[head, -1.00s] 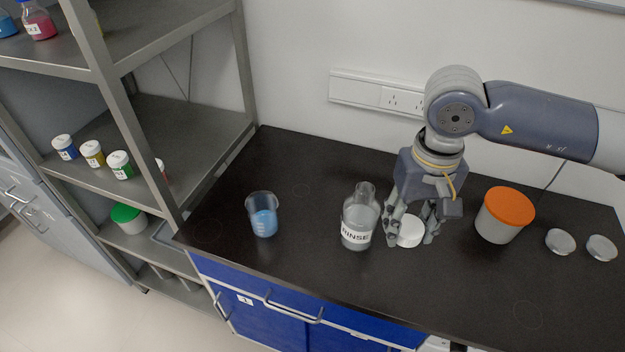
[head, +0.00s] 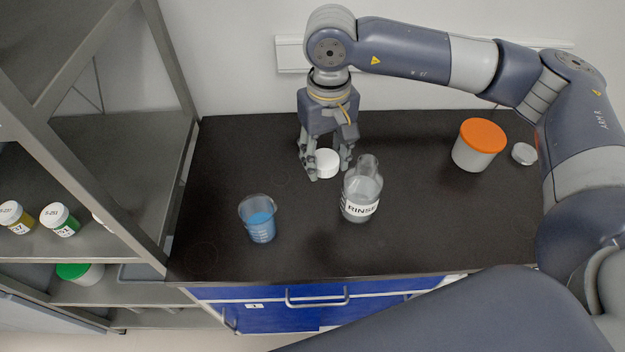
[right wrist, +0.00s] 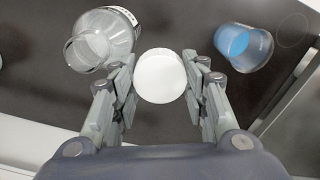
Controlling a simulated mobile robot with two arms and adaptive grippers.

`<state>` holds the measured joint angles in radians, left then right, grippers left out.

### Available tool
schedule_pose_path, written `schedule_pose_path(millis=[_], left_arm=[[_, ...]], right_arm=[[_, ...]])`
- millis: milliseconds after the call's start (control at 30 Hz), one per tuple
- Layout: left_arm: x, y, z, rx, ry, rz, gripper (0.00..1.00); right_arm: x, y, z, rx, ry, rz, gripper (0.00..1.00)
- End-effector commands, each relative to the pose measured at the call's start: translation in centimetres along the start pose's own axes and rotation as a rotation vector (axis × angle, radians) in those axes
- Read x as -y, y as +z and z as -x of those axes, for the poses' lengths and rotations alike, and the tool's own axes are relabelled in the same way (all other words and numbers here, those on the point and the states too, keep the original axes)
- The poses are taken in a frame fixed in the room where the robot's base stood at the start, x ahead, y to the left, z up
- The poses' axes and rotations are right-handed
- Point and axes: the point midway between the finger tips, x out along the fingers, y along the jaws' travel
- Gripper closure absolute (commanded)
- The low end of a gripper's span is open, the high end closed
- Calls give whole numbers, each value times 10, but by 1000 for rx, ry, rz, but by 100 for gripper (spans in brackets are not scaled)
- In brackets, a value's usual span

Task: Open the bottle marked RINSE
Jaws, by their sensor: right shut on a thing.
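The clear glass bottle marked RINSE (head: 361,192) stands upright on the black bench, holding clear liquid. Its neck is bare and open, with no cap on it. My right gripper (head: 327,170) is shut on a round white cap (head: 326,161), just behind and left of the bottle in the head view. In the right wrist view the cap (right wrist: 160,76) sits between the fingers, with the open bottle mouth (right wrist: 90,48) to its left. Whether the cap touches the bench is unclear. My left gripper is not in view.
A beaker of blue liquid (head: 258,219) stands front left of the bottle. A white tub with an orange lid (head: 480,138) and a pale round lid (head: 523,153) are at the right. A metal shelf (head: 140,215) borders the left. The left back of the bench is clear.

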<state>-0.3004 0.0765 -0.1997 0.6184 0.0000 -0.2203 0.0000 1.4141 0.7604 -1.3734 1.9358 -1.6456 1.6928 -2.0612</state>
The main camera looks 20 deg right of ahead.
Motion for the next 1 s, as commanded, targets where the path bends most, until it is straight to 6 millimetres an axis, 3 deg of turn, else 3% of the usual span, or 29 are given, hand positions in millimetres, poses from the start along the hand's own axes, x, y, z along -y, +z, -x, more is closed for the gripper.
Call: schedule_pose_path(millis=[100, 300, 467, 733, 1000], left_arm=[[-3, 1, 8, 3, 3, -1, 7], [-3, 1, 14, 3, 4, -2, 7], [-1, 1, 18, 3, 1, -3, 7], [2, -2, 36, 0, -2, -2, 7], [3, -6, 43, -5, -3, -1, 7]], right_arm=[[18, -16, -19, 12, -6, 28, 88], [35, -31, -49, 7, -4, 39, 88], [38, -34, -64, 5, 0, 36, 88], [38, -33, -110, 5, 1, 35, 88], [38, -34, -134, 4, 2, 34, 88]])
